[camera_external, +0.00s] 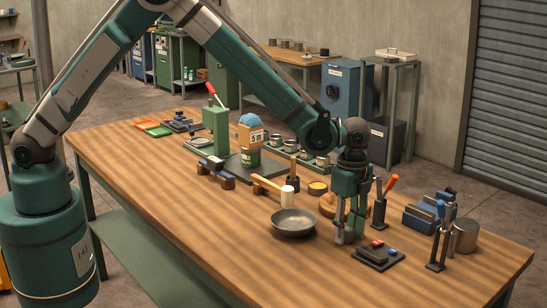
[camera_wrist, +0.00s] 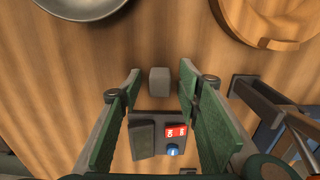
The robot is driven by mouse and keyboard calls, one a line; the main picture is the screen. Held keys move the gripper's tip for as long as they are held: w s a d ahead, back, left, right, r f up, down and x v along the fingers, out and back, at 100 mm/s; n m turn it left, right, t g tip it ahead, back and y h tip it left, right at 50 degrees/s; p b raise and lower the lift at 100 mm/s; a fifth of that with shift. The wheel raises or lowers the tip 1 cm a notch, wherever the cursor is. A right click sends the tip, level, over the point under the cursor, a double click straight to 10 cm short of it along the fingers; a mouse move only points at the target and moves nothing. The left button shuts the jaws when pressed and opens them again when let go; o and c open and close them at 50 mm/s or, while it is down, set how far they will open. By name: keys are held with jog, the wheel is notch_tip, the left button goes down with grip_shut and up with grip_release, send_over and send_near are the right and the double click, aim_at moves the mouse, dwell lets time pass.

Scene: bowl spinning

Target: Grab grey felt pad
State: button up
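A small grey block (camera_wrist: 159,81), which looks like the grey felt pad, lies on the wooden table in the wrist view. My gripper (camera_wrist: 160,74) is open, with one green-padded finger on each side of the grey block and a gap on both sides. In the external view my gripper (camera_external: 349,239) points straight down, low over the table, between the grey bowl and the dark button panel. I cannot make out the grey block there; the fingers seem to hide it.
A dark panel with red and blue buttons (camera_wrist: 158,135) lies close to the block. A grey metal bowl (camera_external: 294,222) stands to the left. A round wooden dish (camera_wrist: 268,18) is at upper right. A dark stand (camera_external: 437,252) is to the right. The table's front is clear.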

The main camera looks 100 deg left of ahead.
aim_at(348, 229)
jog(key=c, duration=0.9)
jog(key=shift+o, duration=0.2)
jog(key=shift+r, duration=0.15)
jog(key=shift+r, duration=4.9)
